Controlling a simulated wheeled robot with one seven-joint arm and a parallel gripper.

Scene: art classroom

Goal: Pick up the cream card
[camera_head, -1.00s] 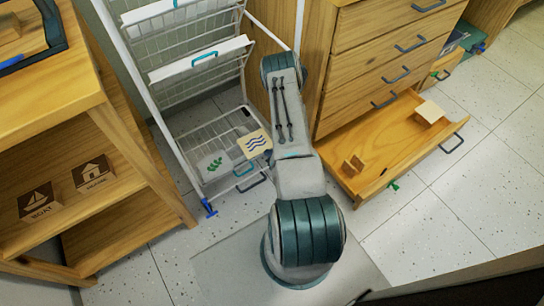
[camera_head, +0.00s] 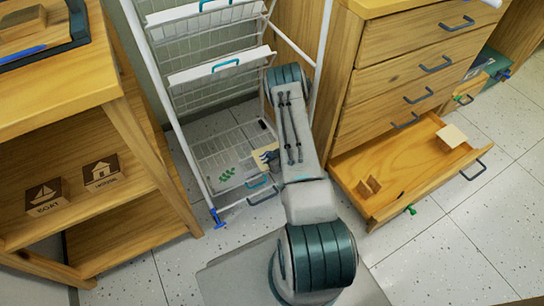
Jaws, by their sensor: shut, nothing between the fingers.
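A cream card with dark blue wavy lines (camera_head: 262,155) lies at the right side of the lowest wire shelf of the white rack (camera_head: 205,163). My arm covers most of it, so only its left part shows. A paler card with a green leaf print (camera_head: 227,175) lies to its left on the same shelf. A plain cream square piece (camera_head: 452,136) rests tilted in the open drawer at the right. I cannot tell whether it is a card. My gripper is not in view; only my arm's links show, reaching up the middle of the picture.
The open wooden drawer (camera_head: 405,190) juts out right of my arm and holds a small wooden block (camera_head: 369,187). A wooden shelf unit (camera_head: 130,130) with boat and house blocks stands at left. Speckled floor is clear at lower right.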

